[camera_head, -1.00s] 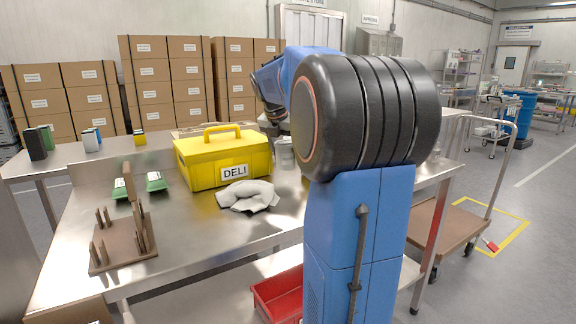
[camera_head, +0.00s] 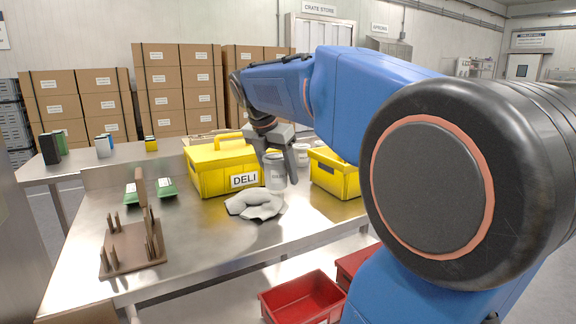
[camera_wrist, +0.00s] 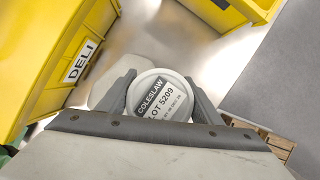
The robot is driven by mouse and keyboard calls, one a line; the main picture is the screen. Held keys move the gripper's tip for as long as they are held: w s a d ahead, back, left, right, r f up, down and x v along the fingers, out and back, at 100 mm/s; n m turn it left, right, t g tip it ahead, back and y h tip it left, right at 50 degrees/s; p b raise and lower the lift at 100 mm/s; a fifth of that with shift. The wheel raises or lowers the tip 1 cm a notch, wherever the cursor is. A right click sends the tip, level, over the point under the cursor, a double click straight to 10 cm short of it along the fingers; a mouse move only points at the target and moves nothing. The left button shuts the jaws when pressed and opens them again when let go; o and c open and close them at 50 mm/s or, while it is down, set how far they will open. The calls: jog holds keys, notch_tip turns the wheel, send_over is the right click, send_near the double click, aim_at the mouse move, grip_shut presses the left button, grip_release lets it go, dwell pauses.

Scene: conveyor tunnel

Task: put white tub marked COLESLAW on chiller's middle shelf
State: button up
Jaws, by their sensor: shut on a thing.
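The white tub marked COLESLAW (camera_wrist: 160,95) is between the fingers of my gripper (camera_wrist: 163,97) in the wrist view, its labelled lid facing the camera. In the head view the tub (camera_head: 275,172) appears held upright by my gripper (camera_head: 281,170), at the right end of the yellow DELI box (camera_head: 218,172). My gripper is shut on the tub. I cannot tell whether its base is clear of the steel table (camera_head: 205,235). I do not see the chiller or its middle shelf in either current view.
A crumpled grey cloth (camera_head: 255,200) lies in front of the tub. A yellow bin (camera_head: 334,174) stands to the right, with another pale tub (camera_head: 301,154) behind. A brown pegged board (camera_head: 130,248) and green packs are at the left. Red bins (camera_head: 302,298) sit below the table.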

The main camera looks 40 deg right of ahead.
aim_at(272, 174)
jog(key=shift+s+a, duration=0.3)
jog(key=shift+a, duration=0.35)
jog(key=shift+s+a, duration=0.35)
jog(key=shift+a, duration=0.3)
jog(key=shift+s+a, duration=0.3)
jog(key=shift+a, duration=0.35)
